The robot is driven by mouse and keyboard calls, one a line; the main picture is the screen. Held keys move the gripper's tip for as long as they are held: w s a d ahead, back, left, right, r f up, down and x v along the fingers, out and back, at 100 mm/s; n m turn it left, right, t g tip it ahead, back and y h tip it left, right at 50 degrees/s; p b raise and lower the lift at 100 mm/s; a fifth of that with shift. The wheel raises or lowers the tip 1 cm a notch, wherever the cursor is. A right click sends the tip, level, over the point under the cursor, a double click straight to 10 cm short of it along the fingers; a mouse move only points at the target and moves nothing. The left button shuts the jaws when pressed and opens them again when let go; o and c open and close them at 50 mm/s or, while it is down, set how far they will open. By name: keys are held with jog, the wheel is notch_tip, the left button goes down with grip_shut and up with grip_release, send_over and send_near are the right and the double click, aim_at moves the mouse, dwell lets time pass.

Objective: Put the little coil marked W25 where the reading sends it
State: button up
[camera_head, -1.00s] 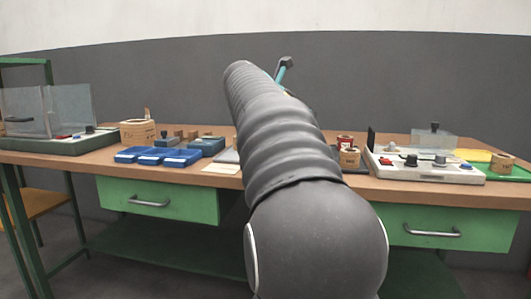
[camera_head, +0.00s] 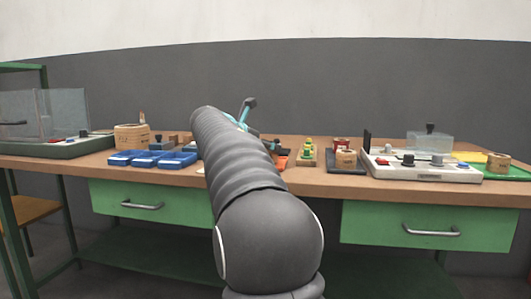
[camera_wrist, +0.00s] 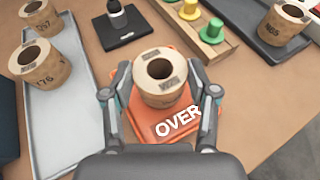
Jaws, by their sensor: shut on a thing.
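My gripper (camera_wrist: 162,100) is shut on a tan paper-wrapped coil (camera_wrist: 160,78) with a dark round bore. The coil is upright, over or on an orange plate (camera_wrist: 150,125) lettered OVER in the wrist view. I cannot tell whether its base touches the plate. Its mark is too small to read.
A grey tray (camera_wrist: 72,122) holds coils (camera_wrist: 42,65) at left. Behind the plate are a black pad with a knob (camera_wrist: 122,30) and a wooden strip with green and yellow pegs (camera_wrist: 200,22). Another coil (camera_wrist: 284,24) stands right. Blue bins (camera_head: 150,158) and a meter panel (camera_head: 425,168) flank the arm.

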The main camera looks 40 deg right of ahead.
jog(key=shift+f, duration=0.25)
jog(key=o, duration=1.4)
jog(key=shift+r, duration=0.1)
jog(key=shift+a+r, duration=0.25)
jog(key=p+v, duration=0.2)
jog(key=v, duration=0.9)
jog(key=shift+s+a, duration=0.1)
jog(key=shift+a, duration=0.15)
